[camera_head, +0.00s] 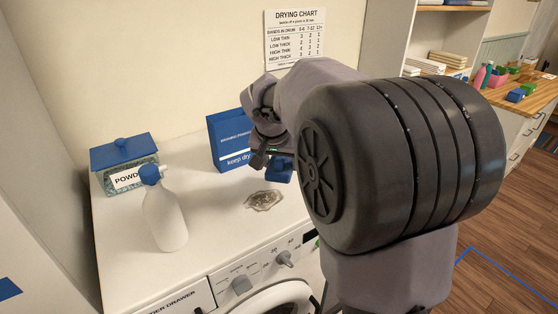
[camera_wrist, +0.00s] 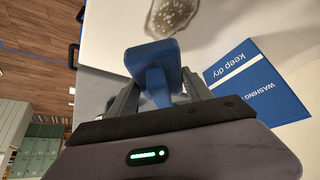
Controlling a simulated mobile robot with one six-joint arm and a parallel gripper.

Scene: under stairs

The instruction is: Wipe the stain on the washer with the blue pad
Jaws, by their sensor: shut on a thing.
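The washer (camera_head: 120,262) has a white top with a brownish-grey stain (camera_head: 264,199) near its front edge. The stain also shows at the top of the wrist view (camera_wrist: 172,14). My gripper (camera_head: 272,160) is shut on the blue pad (camera_head: 280,168), over the washer top just behind the stain. In the wrist view the pad (camera_wrist: 155,68) sits between the two fingers, with its wide face just short of the stain. I cannot tell whether the pad touches the top. My arm hides the right part of the washer.
A white spray bottle (camera_head: 164,215) with a blue head stands left of the stain. Behind it is a powder box (camera_head: 126,165) with a blue lid. A blue washing powder box (camera_head: 228,140) stands close behind my gripper. The top between bottle and stain is clear.

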